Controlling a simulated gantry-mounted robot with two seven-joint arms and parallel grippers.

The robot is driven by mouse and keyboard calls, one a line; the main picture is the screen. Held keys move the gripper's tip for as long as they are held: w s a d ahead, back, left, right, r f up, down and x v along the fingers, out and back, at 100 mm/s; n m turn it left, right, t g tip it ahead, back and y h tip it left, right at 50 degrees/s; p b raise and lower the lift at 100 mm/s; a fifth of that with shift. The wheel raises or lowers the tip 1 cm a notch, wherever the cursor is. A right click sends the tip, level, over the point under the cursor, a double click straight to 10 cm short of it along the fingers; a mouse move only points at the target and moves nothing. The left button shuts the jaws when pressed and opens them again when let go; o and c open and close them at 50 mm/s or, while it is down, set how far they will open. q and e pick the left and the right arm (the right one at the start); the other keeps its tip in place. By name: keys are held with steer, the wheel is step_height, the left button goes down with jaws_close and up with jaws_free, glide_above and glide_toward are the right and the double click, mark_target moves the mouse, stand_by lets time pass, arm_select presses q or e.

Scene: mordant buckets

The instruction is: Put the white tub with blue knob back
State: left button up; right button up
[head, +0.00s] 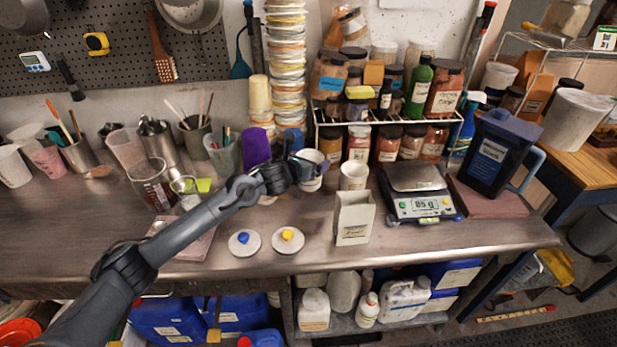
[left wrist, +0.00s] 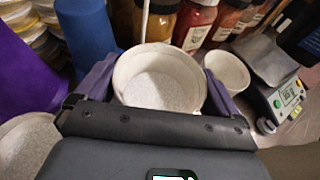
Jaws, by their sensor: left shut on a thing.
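My left gripper (head: 292,175) is shut on a white tub (head: 312,178), with one jaw on each side of it. In the left wrist view this tub (left wrist: 160,80) is open at the top, with pale powder inside. I cannot tell whether it touches the bench. A white lid with a blue knob (head: 244,241) lies on the bench at the front. A white lid with a yellow knob (head: 287,239) lies just right of it. A second white tub (head: 354,177) stands right of the held one and also shows in the left wrist view (left wrist: 227,72). My right gripper is not in view.
A paper box (head: 354,220) stands at the bench front, right of the lids. A scale (head: 422,200) reading 85 g and a dark blue jug (head: 492,155) stand further right. A purple cup (head: 257,145) is close left of the gripper. A jar rack (head: 385,120) stands behind.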

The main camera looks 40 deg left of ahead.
arm_select(q)
steer(key=shift+f+b, duration=0.45)
steer(key=shift+f, duration=2)
steer(key=shift+f, duration=0.1)
steer(key=shift+f, duration=0.15)
steer(key=o, duration=0.9)
steer(key=shift+r, duration=0.2)
steer(key=shift+s+r, duration=0.25)
steer(key=shift+s, duration=0.15)
steer(key=p+v, duration=0.1)
steer(key=v, duration=1)
steer(key=shift+p, duration=0.35)
